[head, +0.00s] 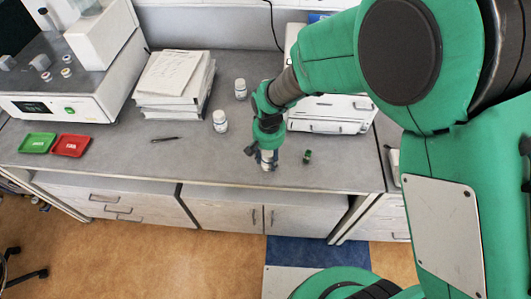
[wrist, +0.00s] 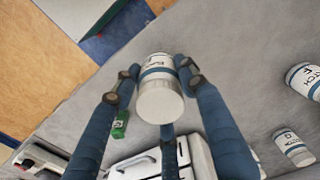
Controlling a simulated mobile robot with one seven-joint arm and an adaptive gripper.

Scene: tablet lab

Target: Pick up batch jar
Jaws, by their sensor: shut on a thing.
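A white jar (wrist: 158,102) with a blue band and a printed label is between the blue fingers of my gripper (wrist: 157,72) in the wrist view. The fingers are shut on its sides. In the head view my gripper (head: 264,149) points down at the counter's front part, with the jar (head: 268,161) partly hidden at its tip. I cannot tell whether the jar touches the counter. Two similar white jars stand apart to the left, the nearer one (head: 220,122) and the farther one (head: 240,89). They also show at the right of the wrist view.
A small green object (head: 307,157) lies on the counter (head: 225,165) just right of my gripper. A pen (head: 164,139), a paper stack (head: 174,82), a green tray (head: 38,143) and a red tray (head: 71,146) are to the left. A white case (head: 330,114) stands behind, right.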

